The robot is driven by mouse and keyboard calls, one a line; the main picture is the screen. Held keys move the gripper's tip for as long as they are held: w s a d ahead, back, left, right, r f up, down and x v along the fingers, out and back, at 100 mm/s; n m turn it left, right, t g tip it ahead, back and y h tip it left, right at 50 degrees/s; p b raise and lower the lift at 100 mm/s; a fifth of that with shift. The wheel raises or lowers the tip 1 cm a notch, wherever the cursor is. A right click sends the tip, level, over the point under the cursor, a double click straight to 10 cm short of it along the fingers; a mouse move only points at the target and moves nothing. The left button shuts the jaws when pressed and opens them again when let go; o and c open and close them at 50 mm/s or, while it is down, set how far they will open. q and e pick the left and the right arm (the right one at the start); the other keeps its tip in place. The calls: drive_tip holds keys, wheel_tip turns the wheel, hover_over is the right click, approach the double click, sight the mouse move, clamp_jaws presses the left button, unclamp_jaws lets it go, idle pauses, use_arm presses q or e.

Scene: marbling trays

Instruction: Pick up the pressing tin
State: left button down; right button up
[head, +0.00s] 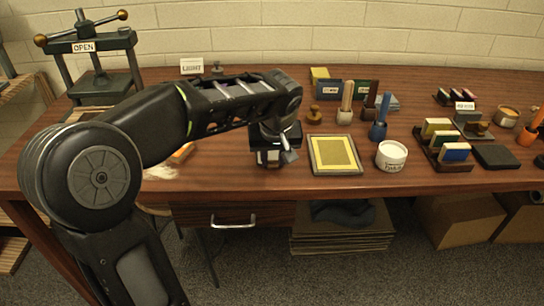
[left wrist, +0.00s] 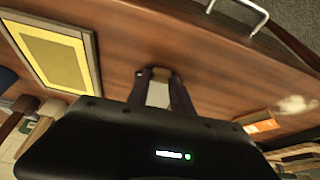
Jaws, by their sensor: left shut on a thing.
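My left gripper (head: 275,155) is low over the front of the wooden desk, left of the framed yellow pad. In the left wrist view its fingers (left wrist: 162,88) are shut on a small pale thing (left wrist: 158,95). The fingers and wrist hide most of this thing, so I cannot tell from its look whether it is the pressing tin, or whether it touches the desk. A round white tin (head: 391,155) with a printed label stands upright to the right of the yellow pad, apart from the gripper. My right gripper is not in view.
The framed yellow pad (head: 335,155) lies right beside the left gripper. Handled stamps, including a blue one (head: 379,125), stand behind it. A rack of coloured pads (head: 445,147) is at the right. A press (head: 92,60) stands at the back left. The desk's front edge is close.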

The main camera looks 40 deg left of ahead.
use_arm(q)
wheel_tip(320, 180, up, 10)
drive_tip(key=p, duration=0.1)
idle(0.4)
idle(0.5)
